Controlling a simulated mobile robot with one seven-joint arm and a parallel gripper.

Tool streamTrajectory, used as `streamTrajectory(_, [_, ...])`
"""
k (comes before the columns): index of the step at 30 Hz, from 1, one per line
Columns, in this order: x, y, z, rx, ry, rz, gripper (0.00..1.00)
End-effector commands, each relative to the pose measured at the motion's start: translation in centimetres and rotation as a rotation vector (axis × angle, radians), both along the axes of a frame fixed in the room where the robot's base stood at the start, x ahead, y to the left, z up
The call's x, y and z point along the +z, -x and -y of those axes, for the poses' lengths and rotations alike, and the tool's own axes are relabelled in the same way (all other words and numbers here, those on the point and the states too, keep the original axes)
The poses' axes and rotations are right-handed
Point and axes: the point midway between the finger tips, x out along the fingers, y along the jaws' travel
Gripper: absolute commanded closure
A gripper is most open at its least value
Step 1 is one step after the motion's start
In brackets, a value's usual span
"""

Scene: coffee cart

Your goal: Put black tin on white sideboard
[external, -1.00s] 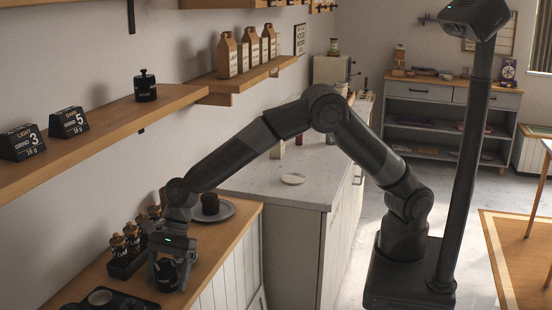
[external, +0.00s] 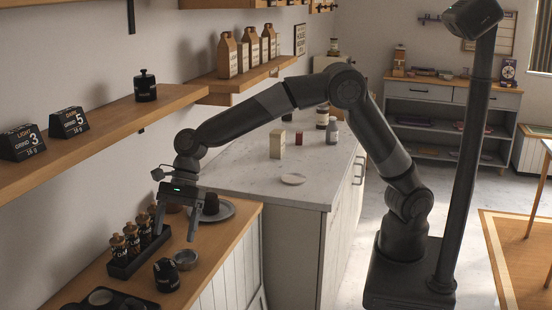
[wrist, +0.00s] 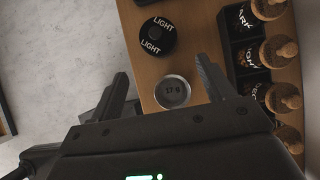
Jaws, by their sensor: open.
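A black tin (external: 166,275) stands on the wooden counter; in the wrist view the black tin (wrist: 158,36) shows a round lid with "LIGHT" labels. My gripper (external: 175,228) is open and empty above the counter, on the far side of this tin and apart from it. Another black tin (external: 145,85) with a knobbed lid stands on the wall shelf. A white sideboard (external: 290,240) with a pale stone top stands beyond the counter.
A black rack (external: 122,264) of corked jars stands left of the gripper. A round plate (external: 222,207) with a dark item lies behind it. A black tray (external: 80,303) is at the front.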

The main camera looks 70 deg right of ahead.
Motion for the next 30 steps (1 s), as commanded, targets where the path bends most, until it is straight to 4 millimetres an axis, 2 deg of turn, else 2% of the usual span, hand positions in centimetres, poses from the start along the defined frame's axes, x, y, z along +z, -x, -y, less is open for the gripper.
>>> streamTrajectory(6, [0.3, 0.0, 0.3, 0.005, 0.001, 0.007, 0.26])
streamTrajectory(8, [0.9, 0.1, 1.0, 0.018, 0.002, 0.025, 0.26])
streamTrajectory(10, [2.0, 0.5, 2.6, 0.048, 0.011, 0.063, 0.26])
streamTrajectory(14, [4.9, 1.9, 7.3, 0.15, 0.043, 0.18, 0.26])
streamTrajectory(21, [9.4, 6.6, 17.0, 0.394, 0.154, 0.421, 0.26])
streamTrajectory(26, [11.2, 10.7, 22.7, 0.566, 0.255, 0.561, 0.26])
streamTrajectory(30, [11.9, 14.7, 27.1, 0.727, 0.357, 0.664, 0.26])
